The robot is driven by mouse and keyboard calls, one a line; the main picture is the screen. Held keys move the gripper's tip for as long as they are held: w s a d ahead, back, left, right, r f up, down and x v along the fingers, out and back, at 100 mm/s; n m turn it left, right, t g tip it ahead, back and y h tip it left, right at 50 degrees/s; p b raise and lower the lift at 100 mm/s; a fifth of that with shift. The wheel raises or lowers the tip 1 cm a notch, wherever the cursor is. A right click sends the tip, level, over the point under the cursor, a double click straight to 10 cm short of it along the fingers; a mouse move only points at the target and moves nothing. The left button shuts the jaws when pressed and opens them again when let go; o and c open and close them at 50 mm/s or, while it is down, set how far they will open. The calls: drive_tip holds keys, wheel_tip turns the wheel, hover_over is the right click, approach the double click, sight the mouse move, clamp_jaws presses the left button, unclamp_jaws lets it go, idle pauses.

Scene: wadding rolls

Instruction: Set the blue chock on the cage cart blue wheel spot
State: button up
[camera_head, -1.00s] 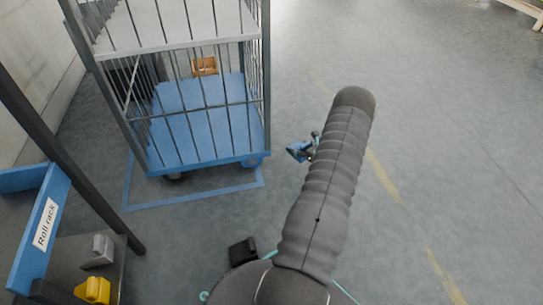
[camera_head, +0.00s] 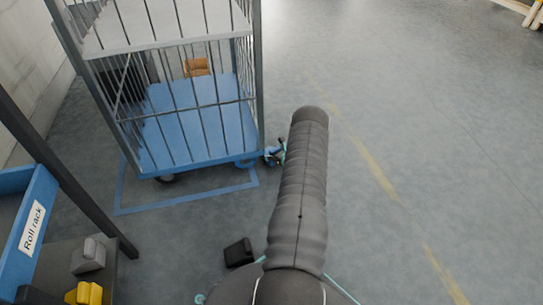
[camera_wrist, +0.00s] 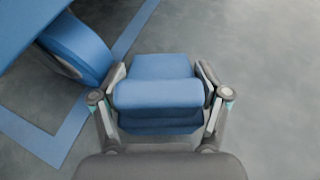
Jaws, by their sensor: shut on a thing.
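My gripper (camera_wrist: 160,98) is shut on the blue chock (camera_wrist: 157,95), with one finger on each side of it in the wrist view. The chock is just right of the cage cart's blue wheel (camera_wrist: 76,46), close to it; I cannot tell whether they touch or whether the chock rests on the floor. In the head view the cage cart (camera_head: 190,150) stands at upper left, and its blue wheel (camera_head: 245,163) is under the near right corner. My gripper (camera_head: 274,154) shows beside that corner, partly hidden by my arm.
A blue floor outline (camera_head: 190,202) runs around the cart's base. A rack labelled "Roll rack" (camera_head: 33,228) stands at lower left with a grey chock (camera_head: 88,255) and a yellow chock (camera_head: 84,293). A black block (camera_head: 238,252) shows near my base. Floor to the right is clear.

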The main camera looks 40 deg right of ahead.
drive_tip(key=shift+f, duration=0.75)
drive_tip(key=o, duration=1.5)
drive_tip(key=shift+f, duration=0.1)
drive_tip(key=p+v, duration=0.1)
drive_tip(key=v, duration=1.1)
drive_tip(key=shift+p, duration=0.35)
